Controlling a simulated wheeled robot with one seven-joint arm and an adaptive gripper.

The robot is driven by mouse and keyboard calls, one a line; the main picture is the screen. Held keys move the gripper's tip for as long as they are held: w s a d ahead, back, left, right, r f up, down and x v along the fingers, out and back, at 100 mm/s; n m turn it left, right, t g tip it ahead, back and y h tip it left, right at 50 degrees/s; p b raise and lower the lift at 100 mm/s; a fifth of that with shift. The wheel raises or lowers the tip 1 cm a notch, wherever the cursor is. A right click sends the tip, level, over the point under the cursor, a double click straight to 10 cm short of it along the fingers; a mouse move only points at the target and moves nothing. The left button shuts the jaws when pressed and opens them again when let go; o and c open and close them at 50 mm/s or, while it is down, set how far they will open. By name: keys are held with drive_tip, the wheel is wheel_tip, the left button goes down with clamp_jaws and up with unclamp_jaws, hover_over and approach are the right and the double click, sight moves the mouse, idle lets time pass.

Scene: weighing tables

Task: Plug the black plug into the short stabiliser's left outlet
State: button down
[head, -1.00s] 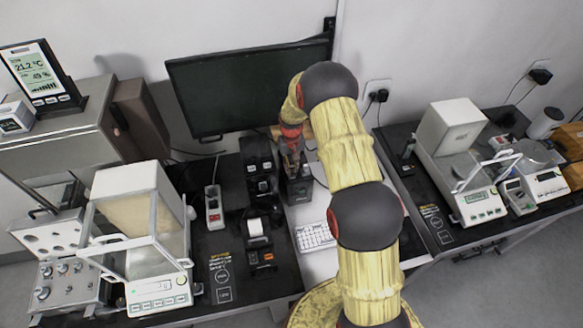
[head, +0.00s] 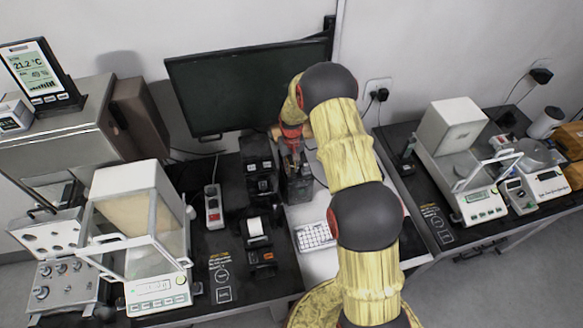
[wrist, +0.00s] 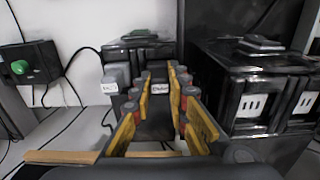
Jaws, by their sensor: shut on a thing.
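My gripper (wrist: 160,110) has yellow-padded fingers in the wrist view, closed around a dark piece that seems to be the black plug (wrist: 157,128). Its prongs are hidden. A dark box with a small white label stands just beyond the fingertips. To the right a larger black stabiliser (wrist: 285,82) shows pale outlet faces on its front. In the head view my gripper (head: 291,148) points down over a dark box (head: 298,187) right of a black unit (head: 259,168). I cannot tell which box is the short stabiliser, or whether plug and outlet touch.
A monitor (head: 245,92) stands behind my gripper. In the wrist view cables and a box with a green knob (wrist: 20,67) are left.

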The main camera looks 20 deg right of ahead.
drive_tip(key=shift+f, duration=0.3)
drive_tip(key=c, duration=1.7)
unclamp_jaws()
drive_tip(key=shift+o, duration=1.1)
drive_tip(key=o, duration=0.4)
drive_tip(key=shift+r, duration=0.1)
drive_tip(key=shift+r+p, duration=1.3)
drive_tip(key=shift+r, duration=2.4)
